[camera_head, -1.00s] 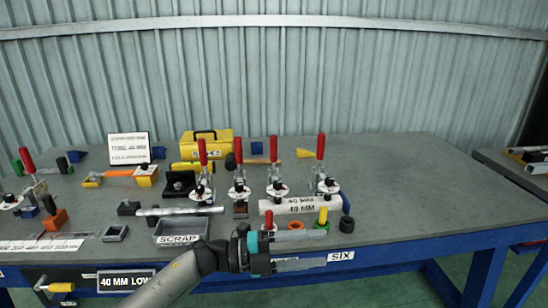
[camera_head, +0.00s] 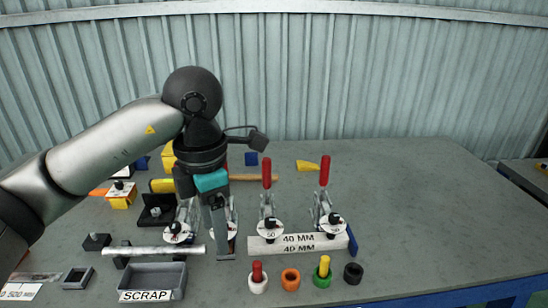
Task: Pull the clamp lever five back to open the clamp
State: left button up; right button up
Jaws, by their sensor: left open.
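Several toggle clamps stand in a row on the grey bench. The two on the right have upright red levers: a middle one (camera_head: 266,173) and a far right one (camera_head: 324,172). Two more clamp bases show at the left (camera_head: 178,231) and just behind my gripper (camera_head: 232,228); their levers are mostly hidden by my arm. The clamp number markings are too small to tell which is five. My left gripper (camera_head: 222,240) is open and points down, in front of the second clamp from the left. I cannot tell whether it touches anything. My right gripper is not in view.
A white bar marked 40 MM (camera_head: 302,248) lies under the right clamps. Several coloured rings and plugs, including an orange ring (camera_head: 290,280), stand in front. A SCRAP tray (camera_head: 152,277) sits at front left, with a metal rod (camera_head: 155,250) behind. The bench right side is clear.

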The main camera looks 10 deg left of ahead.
aim_at(266, 162)
jog(key=i, duration=1.25)
